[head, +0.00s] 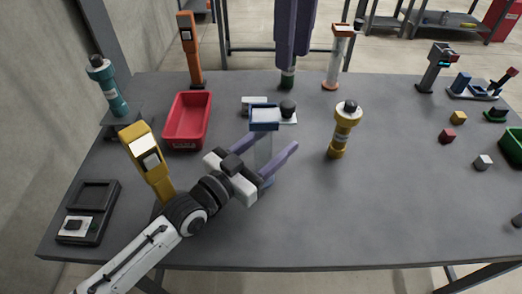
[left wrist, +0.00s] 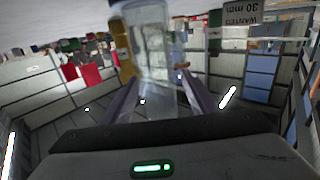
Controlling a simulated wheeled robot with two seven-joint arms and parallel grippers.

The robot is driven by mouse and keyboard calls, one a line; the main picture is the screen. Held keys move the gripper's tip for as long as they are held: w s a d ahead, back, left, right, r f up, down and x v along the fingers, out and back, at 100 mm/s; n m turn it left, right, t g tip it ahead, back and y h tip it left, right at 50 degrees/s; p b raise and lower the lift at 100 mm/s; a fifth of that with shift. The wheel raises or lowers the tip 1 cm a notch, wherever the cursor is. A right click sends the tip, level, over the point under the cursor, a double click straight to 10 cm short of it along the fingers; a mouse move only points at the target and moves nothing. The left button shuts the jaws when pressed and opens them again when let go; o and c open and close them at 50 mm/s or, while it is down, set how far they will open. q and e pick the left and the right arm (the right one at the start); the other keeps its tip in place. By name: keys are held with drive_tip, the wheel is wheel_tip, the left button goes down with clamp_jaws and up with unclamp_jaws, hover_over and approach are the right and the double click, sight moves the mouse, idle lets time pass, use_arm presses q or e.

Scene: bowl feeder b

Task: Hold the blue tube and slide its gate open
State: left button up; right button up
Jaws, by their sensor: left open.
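The blue tube (head: 264,148) stands upright near the middle of the table, a clear body with a blue-rimmed top (head: 264,118). My left gripper (head: 266,148) is open, with one lavender finger on each side of the tube. In the left wrist view the clear tube (left wrist: 158,50) rises between the two open fingers (left wrist: 160,100); I cannot tell whether either touches it. The gate is not clear in either view. My right gripper (head: 293,55) appears as purple fingers hanging at the top of the head view; their opening is unclear.
A red tray (head: 187,121) and a yellow device (head: 147,160) stand left of the tube. A yellow cylinder (head: 342,132) stands to its right. A white-based piece with a dark knob (head: 287,108) is just behind it. The front right of the table is mostly clear.

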sight(288, 102)
use_arm(q)
drive_tip(key=shift+w+d, duration=0.2)
drive_tip(key=shift+d, duration=0.05)
clamp_jaws()
use_arm(e)
drive_tip(key=shift+o, duration=1.4)
wheel_tip(288, 102, down, 10)
drive_tip(key=m, duration=1.9)
drive_tip(key=shift+r, duration=0.1)
